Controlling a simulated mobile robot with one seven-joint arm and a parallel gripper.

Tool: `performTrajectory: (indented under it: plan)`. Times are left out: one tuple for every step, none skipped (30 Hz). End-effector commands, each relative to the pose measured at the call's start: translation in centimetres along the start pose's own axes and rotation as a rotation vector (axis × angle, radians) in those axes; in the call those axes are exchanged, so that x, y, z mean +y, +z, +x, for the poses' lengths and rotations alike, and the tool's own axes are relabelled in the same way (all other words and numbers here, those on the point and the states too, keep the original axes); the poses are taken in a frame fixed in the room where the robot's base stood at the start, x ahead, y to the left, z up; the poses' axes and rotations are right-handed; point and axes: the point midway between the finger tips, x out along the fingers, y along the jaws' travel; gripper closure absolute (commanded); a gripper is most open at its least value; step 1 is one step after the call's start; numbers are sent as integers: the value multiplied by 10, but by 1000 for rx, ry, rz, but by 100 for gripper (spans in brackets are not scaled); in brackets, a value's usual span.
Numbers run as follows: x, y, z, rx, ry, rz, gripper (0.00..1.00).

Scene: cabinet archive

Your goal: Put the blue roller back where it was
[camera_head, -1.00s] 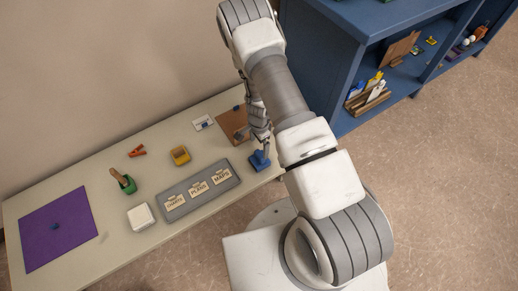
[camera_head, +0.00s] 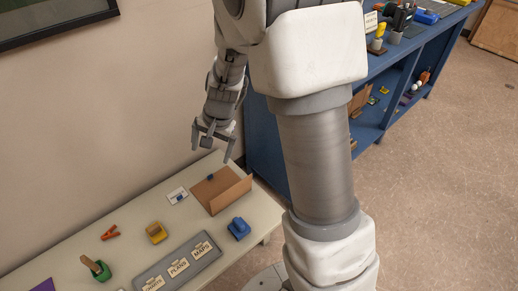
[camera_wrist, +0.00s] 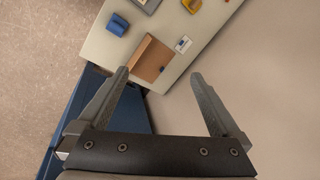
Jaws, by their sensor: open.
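A blue block-like object with a raised top, which I take for the blue roller (camera_head: 239,230), sits on the pale table near its right end. It also shows in the wrist view (camera_wrist: 118,25). My gripper (camera_head: 212,146) is open and empty, raised above the table's far right corner, behind and apart from the blue object. In the wrist view my gripper's two fingers (camera_wrist: 160,75) are spread with nothing between them. A brown folder-like piece (camera_head: 232,192) with one raised side lies beyond the blue object, with a small dark blue piece (camera_head: 210,178) on it.
On the table (camera_head: 140,208) are a grey label tray (camera_head: 205,259), a yellow object (camera_head: 156,232), a green holder (camera_head: 100,271), an orange-red piece (camera_head: 110,233) and a white card (camera_head: 177,196). A blue cabinet (camera_head: 263,150) with filled shelves stands beyond the right end.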

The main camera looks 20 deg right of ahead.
Motion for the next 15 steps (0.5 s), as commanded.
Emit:
performTrajectory:
  plan:
    - [-2, 5, -23, 15, -17, -41, 0]
    - [-2, 8, -35, 21, -22, -69, 0]
    - [-1, 13, -49, 29, -28, -102, 0]
    - [0, 17, -60, 36, -32, -128, 0]
    - [2, 20, -71, 43, -36, -155, 0]
    - [4, 26, -84, 54, -40, -188, 0]
    - [6, 30, -94, 62, -42, -215, 0]
    - [8, 34, -104, 71, -43, -240, 0]
    - [12, 40, -116, 83, -44, -274, 0]
    - [15, 44, -125, 93, -44, -298, 0]
    - [18, 49, -134, 103, -43, -324, 0]
    - [23, 55, -145, 116, -41, -356, 0]
    - [26, 60, -153, 127, -38, -382, 0]
    - [30, 65, -161, 138, -36, -407, 0]
    - [36, 71, -171, 154, -31, -439, 0]
